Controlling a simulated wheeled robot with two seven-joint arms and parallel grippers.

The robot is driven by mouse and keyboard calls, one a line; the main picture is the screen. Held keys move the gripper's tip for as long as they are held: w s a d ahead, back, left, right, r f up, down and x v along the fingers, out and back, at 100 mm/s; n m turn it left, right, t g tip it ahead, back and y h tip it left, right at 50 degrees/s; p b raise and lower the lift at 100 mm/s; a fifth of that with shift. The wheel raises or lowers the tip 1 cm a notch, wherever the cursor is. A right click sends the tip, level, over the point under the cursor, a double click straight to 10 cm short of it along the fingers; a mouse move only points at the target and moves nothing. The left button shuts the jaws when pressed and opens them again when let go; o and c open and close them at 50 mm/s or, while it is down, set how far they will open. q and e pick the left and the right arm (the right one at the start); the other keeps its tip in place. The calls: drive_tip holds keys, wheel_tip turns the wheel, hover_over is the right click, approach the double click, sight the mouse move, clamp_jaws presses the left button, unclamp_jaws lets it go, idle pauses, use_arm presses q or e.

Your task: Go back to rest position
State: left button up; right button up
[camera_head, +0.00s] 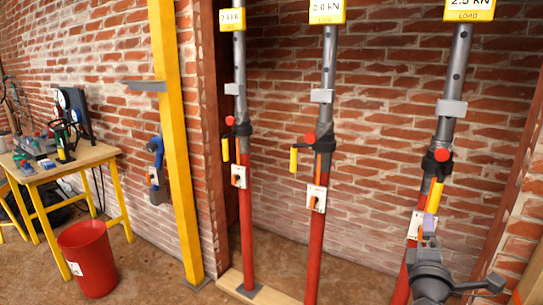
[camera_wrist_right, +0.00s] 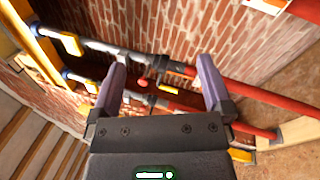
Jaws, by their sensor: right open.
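Three props with red lower tubes and grey upper tubes stand before the brick wall: the left prop (camera_head: 246,215), the middle prop (camera_head: 316,240) and the right prop (camera_head: 458,75). Each has a red knob, a yellow-gripped handle and a white plate with an orange lever. Yellow load signs top them; the middle sign (camera_head: 327,10) reads 0.0 kN and the right sign (camera_head: 470,8) 2.5 kN. My right gripper (camera_head: 431,224) is in front of the right prop, near its yellow handle (camera_head: 434,196). In the wrist view its purple fingers (camera_wrist_right: 161,80) are apart with nothing held between them. My left gripper is out of view.
A yellow post (camera_head: 172,130) stands left of the props. A wooden table (camera_head: 80,162) with tools and a red bin (camera_head: 88,258) are at the left. A wooden sill (camera_head: 232,281) lies at the prop feet. Open floor lies between bin and post.

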drive_tip(key=w+a+f+m+g+y, duration=0.15)
drive_tip(key=a+f+m+y, duration=0.5)
drive_tip(key=m, duration=0.65)
drive_tip(key=s+d+f+g+y, duration=0.1)
drive_tip(key=s+f+g, duration=0.25)
drive_tip(key=f, duration=0.75)
drive_tip(key=s+a+f+g, duration=0.1)
drive_tip(key=s+f+g, duration=0.4)
drive_tip(key=s+f, duration=1.2)
drive_tip(key=s+a+f+g, duration=0.1)
drive_tip(key=s+f+g, duration=0.2)
drive_tip(key=s, duration=0.9)
drive_tip(key=s+a+f+g, duration=0.1)
drive_tip(key=s+f+g, duration=0.2)
drive_tip(key=s, duration=0.9)
drive_tip(key=s+a+f+g, duration=0.1)
drive_tip(key=s+f+g, duration=0.2)
drive_tip(key=s, duration=0.9)
wheel_tip(320, 180, down, 4)
drive_tip(key=shift+r+y, duration=0.25)
drive_tip(key=shift+y, duration=0.1)
drive_tip(key=shift+s, duration=0.1)
